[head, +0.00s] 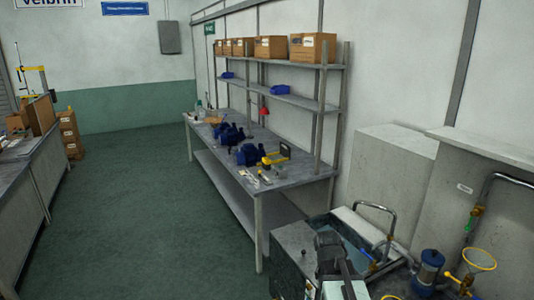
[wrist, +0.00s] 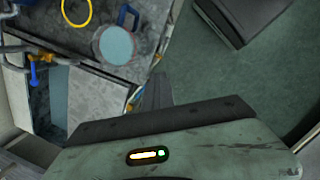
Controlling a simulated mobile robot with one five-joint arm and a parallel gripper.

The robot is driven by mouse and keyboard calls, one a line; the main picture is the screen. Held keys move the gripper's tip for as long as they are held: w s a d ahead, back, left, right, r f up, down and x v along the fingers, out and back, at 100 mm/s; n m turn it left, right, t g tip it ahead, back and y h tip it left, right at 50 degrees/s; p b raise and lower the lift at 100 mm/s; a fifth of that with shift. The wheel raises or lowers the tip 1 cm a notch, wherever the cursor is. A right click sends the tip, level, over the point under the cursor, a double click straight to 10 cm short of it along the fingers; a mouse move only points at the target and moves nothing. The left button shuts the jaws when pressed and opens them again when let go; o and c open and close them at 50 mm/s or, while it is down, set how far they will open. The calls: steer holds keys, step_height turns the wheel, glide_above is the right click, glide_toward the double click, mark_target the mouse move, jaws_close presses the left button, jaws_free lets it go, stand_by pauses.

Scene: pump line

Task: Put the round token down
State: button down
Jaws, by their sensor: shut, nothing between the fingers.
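My gripper (wrist: 155,92) shows in the wrist view as a dark tapered pair of fingers, shut with nothing visible between them. It points towards the edge of the grey worktop and the green floor. In the head view, my arm's end is at the lower middle, beside the sink, and its fingers cannot be made out clearly. I cannot make out a round token in either view.
A blue canister (head: 428,270) and a yellow ring (head: 479,259) are at the lower right; both also show in the wrist view. A sink (head: 352,240) with a curved tap adjoins. A long bench (head: 290,178) holds blue pumps. Green floor (head: 150,220) is clear.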

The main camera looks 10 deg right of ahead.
steer(key=s+a+f+m+y, duration=0.1)
steer(key=s+a+m+y, duration=0.1)
steer(key=a+m, duration=0.9)
steer(key=shift+s, duration=0.55)
steer(key=c, duration=1.3)
jaws_free()
steer(key=shift+c, duration=0.5)
steer(key=shift+a, duration=0.1)
